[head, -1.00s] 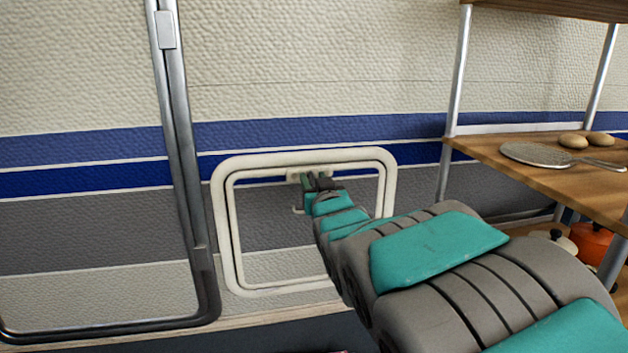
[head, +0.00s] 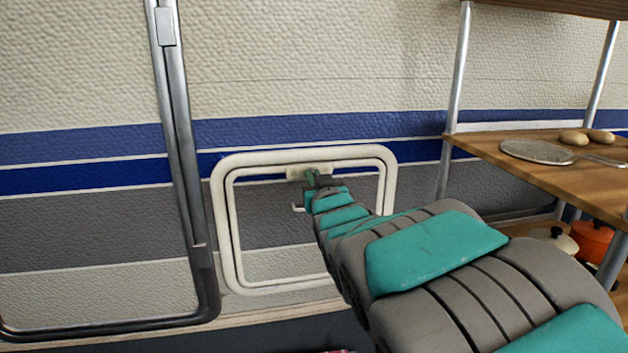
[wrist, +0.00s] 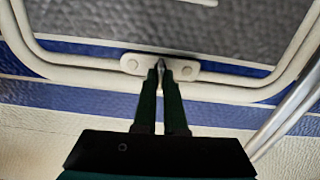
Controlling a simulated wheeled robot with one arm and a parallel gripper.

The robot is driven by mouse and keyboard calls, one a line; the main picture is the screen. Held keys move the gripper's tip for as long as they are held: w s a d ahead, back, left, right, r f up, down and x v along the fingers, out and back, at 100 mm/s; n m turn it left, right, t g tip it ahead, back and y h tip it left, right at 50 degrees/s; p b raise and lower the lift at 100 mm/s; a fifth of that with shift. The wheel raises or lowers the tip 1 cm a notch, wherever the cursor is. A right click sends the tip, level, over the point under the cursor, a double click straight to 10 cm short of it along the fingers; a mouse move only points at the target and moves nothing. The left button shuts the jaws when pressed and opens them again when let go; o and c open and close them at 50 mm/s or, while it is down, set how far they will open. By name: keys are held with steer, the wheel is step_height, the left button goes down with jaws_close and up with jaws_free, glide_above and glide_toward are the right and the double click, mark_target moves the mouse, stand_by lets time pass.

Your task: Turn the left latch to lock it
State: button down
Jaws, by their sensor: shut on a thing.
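A cream-framed hatch (head: 220,235) is set in the striped wall. A pale latch plate (head: 293,174) sits at the top middle of its frame; in the wrist view the plate (wrist: 185,71) has rounded ends with a screw at each. My gripper (head: 312,174) reaches the plate's middle. In the wrist view my gripper (wrist: 160,72) has its two dark green fingers closed together on the small latch knob (wrist: 160,66). The fingers hide most of the knob, so its angle is hard to tell. No second latch shows clearly.
A white handle (head: 297,208) is on the hatch panel, partly behind my arm. A dark metal-framed door (head: 180,150) stands left of the hatch. Wooden shelves (head: 500,148) on metal posts, with a flat paddle (head: 537,152) and an orange pot (head: 592,240), stand at the right.

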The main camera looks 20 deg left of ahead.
steer(key=shift+n, duration=0.3)
steer(key=c, duration=1)
jaws_free()
steer(key=shift+b+v, duration=0.6)
steer(key=shift+v, duration=3.35)
